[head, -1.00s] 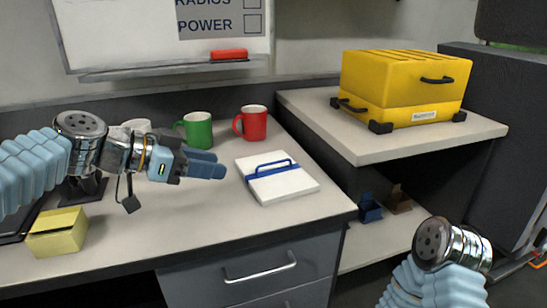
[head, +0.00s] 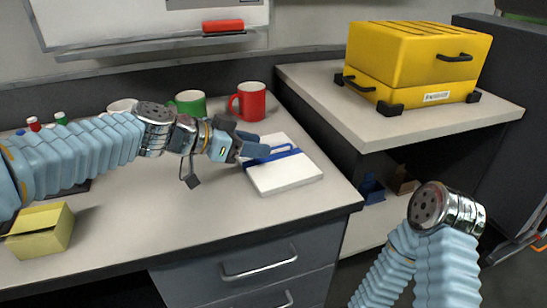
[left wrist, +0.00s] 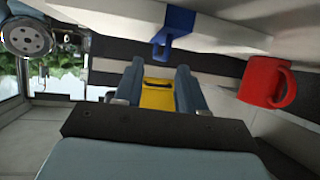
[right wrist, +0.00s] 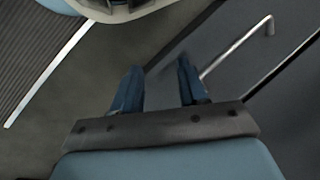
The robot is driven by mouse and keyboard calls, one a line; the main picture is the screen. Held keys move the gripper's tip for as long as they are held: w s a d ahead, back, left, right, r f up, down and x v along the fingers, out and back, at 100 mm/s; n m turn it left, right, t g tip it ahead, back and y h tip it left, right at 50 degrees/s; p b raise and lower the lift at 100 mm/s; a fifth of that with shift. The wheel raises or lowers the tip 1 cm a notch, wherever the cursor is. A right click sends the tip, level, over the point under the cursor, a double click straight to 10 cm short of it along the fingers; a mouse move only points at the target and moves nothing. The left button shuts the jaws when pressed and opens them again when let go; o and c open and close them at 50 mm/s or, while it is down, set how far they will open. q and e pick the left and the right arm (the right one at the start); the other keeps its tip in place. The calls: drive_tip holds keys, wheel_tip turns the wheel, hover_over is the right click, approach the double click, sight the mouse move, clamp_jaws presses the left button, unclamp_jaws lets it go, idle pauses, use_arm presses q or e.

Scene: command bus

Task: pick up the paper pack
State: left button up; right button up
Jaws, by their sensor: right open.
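The paper pack (head: 285,178), a white block with a blue strap and blue handle, lies on the desk. Its blue handle (left wrist: 176,28) shows in the left wrist view, above the fingers in that picture. My left gripper (head: 255,144) is open at the pack's left side, close to the handle, and covers part of the strap. In the left wrist view the fingers (left wrist: 158,75) are apart and the handle is not between them. My right gripper (right wrist: 158,72) is open and empty in the right wrist view, near a drawer front; its fingers are out of the head view.
A red mug (head: 248,101) and a green mug (head: 188,103) stand behind the pack. A yellow box (head: 42,230) sits at the front left. A yellow case (head: 412,62) stands on the raised shelf at right. The desk in front of the pack is clear.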

sight(274, 155)
use_arm(q)
drive_tip(key=x, duration=0.3)
drive_tip(key=shift+f, duration=0.15)
clamp_jaws()
